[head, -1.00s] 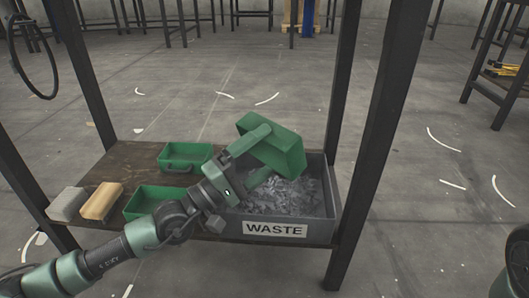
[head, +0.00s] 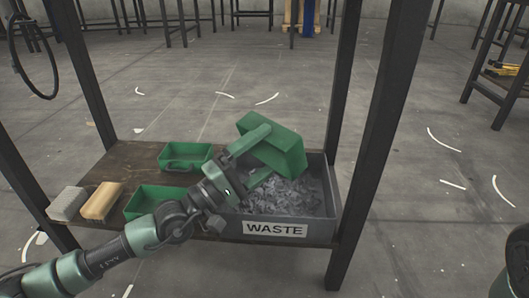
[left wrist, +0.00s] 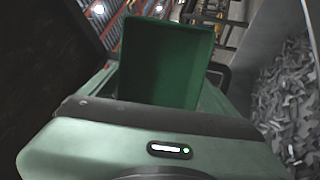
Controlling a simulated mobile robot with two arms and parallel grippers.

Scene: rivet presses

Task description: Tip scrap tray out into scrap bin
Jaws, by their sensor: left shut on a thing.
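The green scrap tray (head: 283,153) is tilted steeply over the grey scrap bin (head: 328,200), which bears a WASTE label and holds grey metal scrap (head: 285,197). My left gripper (head: 258,160) is shut on the tray, with its fingers beside the tray above the scrap. In the left wrist view the tray (left wrist: 165,62) stands up beyond the gripper body, its visible inner face bare, and scrap (left wrist: 288,95) shows at the right. The tray's mouth is partly hidden in the head view. My right gripper is not in view.
Two more green trays, one behind (head: 184,156) and one in front (head: 153,199), sit on the brown shelf (head: 128,160) left of the bin. A grey block (head: 68,203) and a tan-and-white brush-like block (head: 102,201) lie at the shelf's left. Dark posts (head: 372,150) frame the shelf.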

